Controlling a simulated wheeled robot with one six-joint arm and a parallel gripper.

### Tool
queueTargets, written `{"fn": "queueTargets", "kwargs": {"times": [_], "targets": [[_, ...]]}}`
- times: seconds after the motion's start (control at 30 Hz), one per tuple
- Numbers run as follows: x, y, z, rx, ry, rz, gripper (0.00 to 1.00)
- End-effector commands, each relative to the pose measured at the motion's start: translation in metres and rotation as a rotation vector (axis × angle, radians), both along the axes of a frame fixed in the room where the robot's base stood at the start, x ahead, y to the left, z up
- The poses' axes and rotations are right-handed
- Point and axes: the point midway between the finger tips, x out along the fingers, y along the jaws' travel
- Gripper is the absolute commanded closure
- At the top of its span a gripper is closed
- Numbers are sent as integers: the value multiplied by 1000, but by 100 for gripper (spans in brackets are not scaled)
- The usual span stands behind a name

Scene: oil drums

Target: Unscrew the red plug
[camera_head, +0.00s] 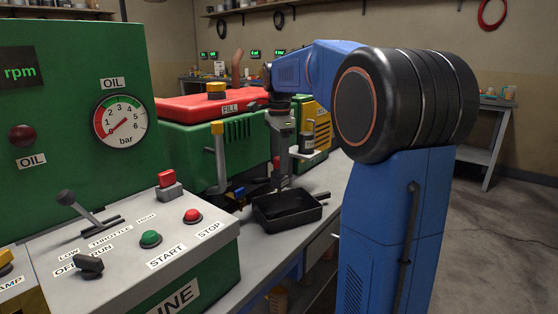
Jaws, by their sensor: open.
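A small red piece (276,163), which looks like the red plug, shows low beside the green engine (190,150), above a black drain pan (288,212). My gripper (280,180) points down from the end of my blue arm, close by the red piece. It is open. The fingers are small and dark here, so I cannot tell whether they touch or surround the red piece. The pan stands on the grey bench and looks empty.
A control console (130,245) with a lever and buttons fills the left front. A yellow-topped handle (217,130) stands beside the engine. A red cover (200,107) with a FILL label lies on top. A grey bottle-like object (307,142) is to the right.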

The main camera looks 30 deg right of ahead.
Motion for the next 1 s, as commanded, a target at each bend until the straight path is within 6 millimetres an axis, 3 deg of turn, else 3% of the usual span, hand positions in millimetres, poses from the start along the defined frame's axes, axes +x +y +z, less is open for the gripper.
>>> {"fn": "queueTargets", "kwargs": {"times": [0.07, 0.27, 0.37, 0.97, 1.0], "targets": [[0, 0, 0, 0, 0, 1, 49], [0, 0, 0, 0, 0, 2, 94], [0, 0, 0, 0, 0, 4, 100], [-1, 0, 0, 0, 0, 510, 100], [-1, 0, 0, 0, 0, 524, 73]]}}
